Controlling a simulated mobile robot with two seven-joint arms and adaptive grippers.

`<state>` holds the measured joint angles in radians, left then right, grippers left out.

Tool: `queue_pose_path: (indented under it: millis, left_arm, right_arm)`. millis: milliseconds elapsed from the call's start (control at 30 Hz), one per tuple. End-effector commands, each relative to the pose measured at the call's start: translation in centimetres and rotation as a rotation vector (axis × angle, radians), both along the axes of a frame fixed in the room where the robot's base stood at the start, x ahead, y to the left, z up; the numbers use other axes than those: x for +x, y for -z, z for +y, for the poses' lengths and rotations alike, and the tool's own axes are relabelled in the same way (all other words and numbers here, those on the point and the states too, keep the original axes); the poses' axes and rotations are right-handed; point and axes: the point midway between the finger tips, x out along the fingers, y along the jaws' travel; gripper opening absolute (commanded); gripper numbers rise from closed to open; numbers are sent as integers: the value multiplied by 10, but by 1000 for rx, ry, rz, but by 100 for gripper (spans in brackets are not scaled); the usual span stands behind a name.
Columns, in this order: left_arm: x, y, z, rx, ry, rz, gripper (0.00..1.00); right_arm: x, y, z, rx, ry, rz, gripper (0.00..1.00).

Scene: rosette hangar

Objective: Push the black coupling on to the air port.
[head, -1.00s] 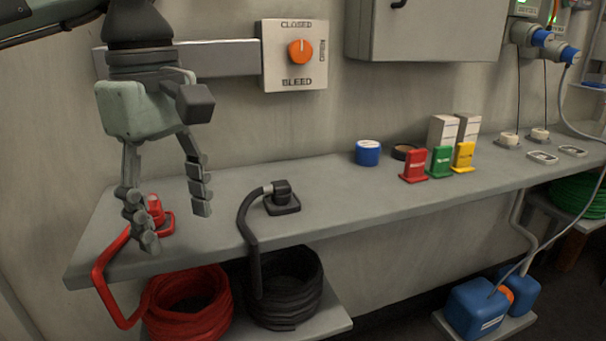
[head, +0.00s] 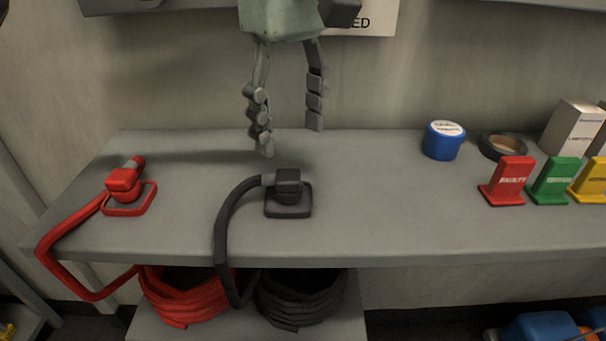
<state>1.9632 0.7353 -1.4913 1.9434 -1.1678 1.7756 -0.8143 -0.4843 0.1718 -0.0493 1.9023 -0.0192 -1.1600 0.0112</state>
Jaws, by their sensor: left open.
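The black coupling (head: 288,182) sits upright on its dark square base on the grey shelf, with a black hose (head: 224,225) running from its left side down over the front edge. My left gripper (head: 290,140) is open and empty, fingers pointing down, above and just behind the black coupling, apart from it. A red coupling (head: 124,184) sits on a red base at the left of the shelf with a red hose. The air port is not recognisable in this view. My right gripper does not show.
The grey shelf (head: 400,222) is clear between the black coupling and the blue tape roll (head: 443,140). A dark roll (head: 503,146), a red tag stand (head: 508,180), a green one (head: 555,181) and a white box (head: 573,127) stand to the right. Coiled hoses lie below.

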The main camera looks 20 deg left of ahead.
Motion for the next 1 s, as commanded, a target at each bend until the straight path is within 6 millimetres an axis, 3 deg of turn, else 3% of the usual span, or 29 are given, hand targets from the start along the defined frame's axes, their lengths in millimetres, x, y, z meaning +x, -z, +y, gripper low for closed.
queue_pose_path:
  millis: [267, 500, 800, 1000]
  left_arm:
    - [0, 3, 0, 0, 0, 1, 59]
    - [-1, 25, 0, 0, -1, 0, 59]
    - [-2, 28, 1, 0, 0, 1, 59]
    - [-9, 54, 2, 2, 1, 1, 59]
  right_arm:
    - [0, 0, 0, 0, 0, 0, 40]
    - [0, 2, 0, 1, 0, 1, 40]
    - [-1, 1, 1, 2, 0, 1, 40]
    - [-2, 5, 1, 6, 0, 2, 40]
